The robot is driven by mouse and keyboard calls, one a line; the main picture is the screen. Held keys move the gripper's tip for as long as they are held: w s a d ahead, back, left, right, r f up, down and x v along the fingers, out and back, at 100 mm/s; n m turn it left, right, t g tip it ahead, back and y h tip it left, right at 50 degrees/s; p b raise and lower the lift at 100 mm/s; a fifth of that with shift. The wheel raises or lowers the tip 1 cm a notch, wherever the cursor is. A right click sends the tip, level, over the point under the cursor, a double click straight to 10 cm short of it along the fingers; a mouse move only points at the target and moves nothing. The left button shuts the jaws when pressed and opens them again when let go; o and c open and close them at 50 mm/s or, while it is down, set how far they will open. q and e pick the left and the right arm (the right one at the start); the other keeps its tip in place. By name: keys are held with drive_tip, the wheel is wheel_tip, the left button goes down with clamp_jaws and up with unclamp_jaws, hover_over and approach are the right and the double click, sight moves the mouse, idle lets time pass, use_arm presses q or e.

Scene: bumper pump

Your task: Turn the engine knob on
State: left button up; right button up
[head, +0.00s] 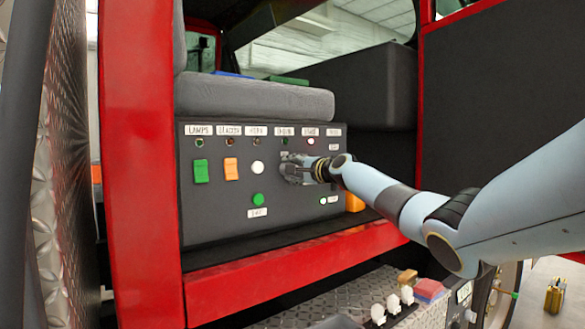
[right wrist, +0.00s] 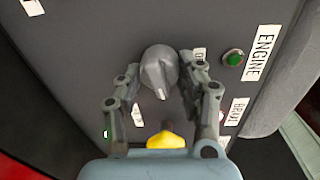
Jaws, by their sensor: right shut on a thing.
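The grey engine knob (right wrist: 158,72) shows in the right wrist view on the dark control panel (head: 222,210), its pointed ridge toward the bottom of the picture. My right gripper (right wrist: 160,80) is shut on the knob, one finger on each side. In the head view my right gripper (head: 292,170) reaches the panel from the right and hides the knob. The ENGINE label (right wrist: 263,52) and a dark green indicator (right wrist: 233,58) are beside the knob in the wrist view. My left gripper is not in view.
Green (head: 201,171) and orange (head: 231,169) switches, a white button (head: 257,167) and a green button (head: 258,199) sit left of my gripper. The brake indicator (head: 311,141) looks bright. A grey cushion (head: 250,98) overhangs the panel; a red sill (head: 290,272) runs below.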

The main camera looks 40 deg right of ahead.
drive_tip(key=shift+f+m, duration=0.1)
drive_tip(key=shift+m, duration=0.9)
drive_tip(key=o, duration=1.1)
drive_tip(key=shift+d, duration=0.1)
drive_tip(key=shift+o, duration=0.2)
drive_tip(key=s+a, duration=0.1)
drive_tip(key=s, duration=1.1)
drive_tip(key=shift+a+r, duration=0.2)
drive_tip(key=shift+r, duration=0.15)
